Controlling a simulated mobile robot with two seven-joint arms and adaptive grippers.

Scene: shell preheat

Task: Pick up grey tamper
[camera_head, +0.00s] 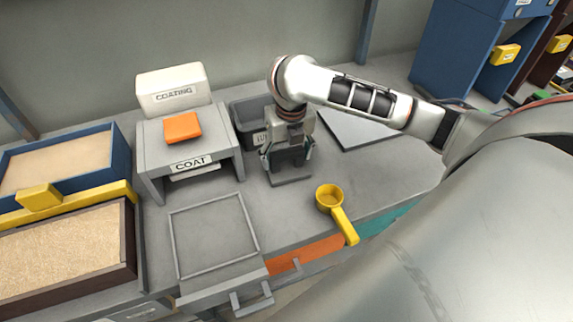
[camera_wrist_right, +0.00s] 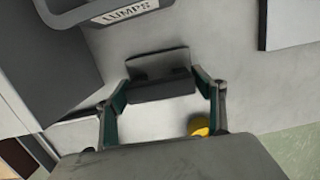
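The grey tamper (camera_head: 291,180) stands on the grey worktop, with a flat base and a dark upper block. In the right wrist view its dark block (camera_wrist_right: 160,88) lies between the fingertips. My right gripper (camera_head: 288,157) is pointed down over the tamper, with one finger on each side of the block. The fingertips are at the block's two ends. Whether they press on it or stand just clear, I cannot tell. My left gripper is in neither view.
A grey bin labelled LUMPS (camera_head: 246,122) stands close behind the gripper. The COAT stand (camera_head: 151,150) with an orange block (camera_head: 182,127) is to the left. A yellow scoop (camera_head: 330,198) lies to the right front. A square frame (camera_head: 174,240) lies front left.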

